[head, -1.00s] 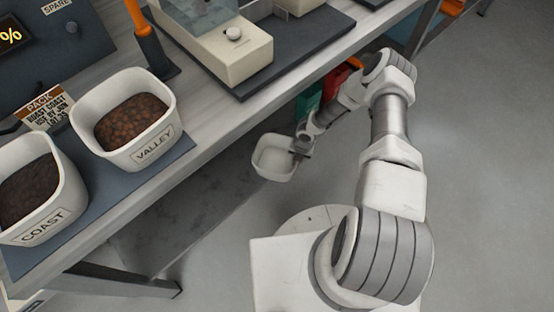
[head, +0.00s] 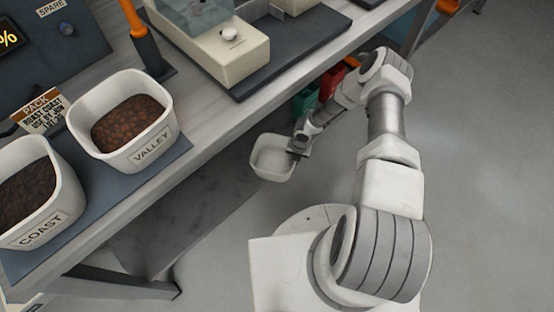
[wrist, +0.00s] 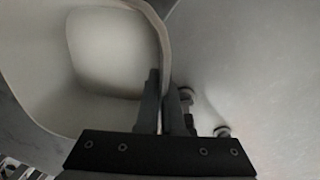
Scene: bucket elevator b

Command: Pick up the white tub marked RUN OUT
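An empty white tub (head: 271,158) is below the bench's front edge, at the middle of the head view. No marking on it can be read from here. My gripper (head: 299,146) is at the tub's right-hand wall. In the wrist view the tub (wrist: 112,48) fills the upper left, with its pale inside facing the camera. The two dark fingers of my gripper (wrist: 164,102) are close together, one on each side of the tub wall, and look shut on it. Whether the tub rests on something or hangs free cannot be told.
Two tubs of beans, VALLEY (head: 152,152) and COAST (head: 44,230), stand on the bench (head: 215,128). A cream scale-like machine (head: 228,55) stands further back. Green (head: 304,101) and red (head: 331,84) things are under the bench, beside my arm. Grey floor at the right is clear.

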